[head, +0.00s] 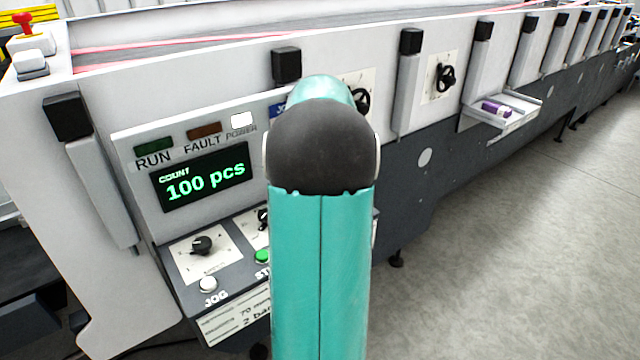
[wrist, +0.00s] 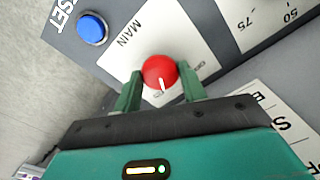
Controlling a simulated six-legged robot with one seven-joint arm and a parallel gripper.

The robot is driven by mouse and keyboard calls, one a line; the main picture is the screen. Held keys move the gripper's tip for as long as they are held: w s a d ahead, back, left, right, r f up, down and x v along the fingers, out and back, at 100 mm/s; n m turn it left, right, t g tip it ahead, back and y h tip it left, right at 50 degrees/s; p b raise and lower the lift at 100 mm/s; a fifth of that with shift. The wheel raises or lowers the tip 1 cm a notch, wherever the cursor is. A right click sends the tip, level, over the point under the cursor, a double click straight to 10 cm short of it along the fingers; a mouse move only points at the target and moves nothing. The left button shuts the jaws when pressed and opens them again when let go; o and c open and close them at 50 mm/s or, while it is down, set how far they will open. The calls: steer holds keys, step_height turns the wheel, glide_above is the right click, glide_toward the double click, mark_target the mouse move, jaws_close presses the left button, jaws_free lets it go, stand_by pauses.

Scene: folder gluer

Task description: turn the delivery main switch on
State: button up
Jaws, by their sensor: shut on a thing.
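The main switch is a red round knob (wrist: 160,72) with a white pointer line, on a white plate marked MAIN, in the wrist view. The pointer is toward the lower edge of the picture, near a small label that I cannot read for certain. My gripper (wrist: 163,88) has its two green fingers on either side of the knob, shut on it. In the head view my teal arm hides the knob and the gripper.
A blue RESET button (wrist: 92,28) is close to the knob. In the head view the panel has a display (head: 203,184) reading 100 pcs, a lit white POWER lamp (head: 241,120), a black selector (head: 202,245) and a white JOG button (head: 208,284). Clear floor lies right.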

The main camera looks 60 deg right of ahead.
steer(key=shift+r+m, duration=0.1)
steer(key=shift+m, duration=1.4)
steer(key=o, duration=1)
step_height(320, 180, up, 14)
steer(key=shift+f, duration=0.15)
